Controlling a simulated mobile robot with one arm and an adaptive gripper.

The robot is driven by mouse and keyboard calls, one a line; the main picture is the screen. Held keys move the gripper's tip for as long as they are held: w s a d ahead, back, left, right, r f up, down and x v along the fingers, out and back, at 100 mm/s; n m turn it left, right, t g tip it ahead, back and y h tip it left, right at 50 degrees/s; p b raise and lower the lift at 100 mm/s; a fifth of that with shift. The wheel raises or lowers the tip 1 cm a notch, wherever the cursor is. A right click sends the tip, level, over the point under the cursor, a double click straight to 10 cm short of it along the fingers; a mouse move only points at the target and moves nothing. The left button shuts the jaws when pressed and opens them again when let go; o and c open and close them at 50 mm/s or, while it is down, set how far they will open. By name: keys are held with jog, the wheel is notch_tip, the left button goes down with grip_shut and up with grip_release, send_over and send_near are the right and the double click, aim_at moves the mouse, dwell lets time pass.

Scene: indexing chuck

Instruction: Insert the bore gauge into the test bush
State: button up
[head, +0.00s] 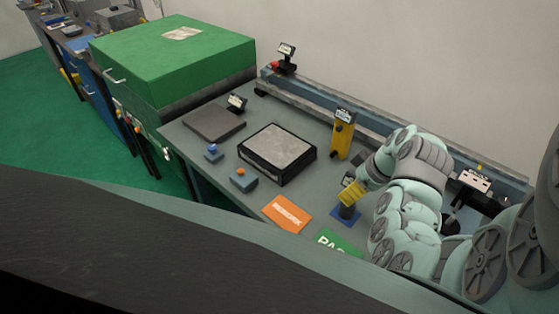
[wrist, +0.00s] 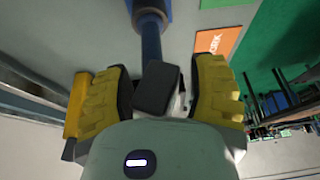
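What looks like the bore gauge has a dark block-shaped head (wrist: 157,88) and a dark blue stem (wrist: 151,42). In the head view it stands upright on a blue square base (head: 346,216), close to the green card. My gripper (head: 352,193) has yellow fingers, which in the wrist view (wrist: 160,75) lie on both sides of the gauge. They are apart, with gaps beside the head and stem. The fingers and arm partly hide the gauge in the head view. I cannot pick out the test bush with certainty.
A yellow labelled block (head: 343,135) stands upright behind my gripper. An orange card (head: 286,213) and a green card (head: 338,243) lie in front. Left are a grey-topped plate (head: 277,150), two small blue blocks (head: 243,180) and a dark slab (head: 214,123). A rail (head: 320,100) runs behind.

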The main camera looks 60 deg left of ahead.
jog(key=shift+o, duration=0.6)
jog(key=shift+v, duration=2.5)
jog(key=w+d, duration=0.3)
jog(key=d, duration=0.8)
jog(key=shift+w+d, duration=0.25)
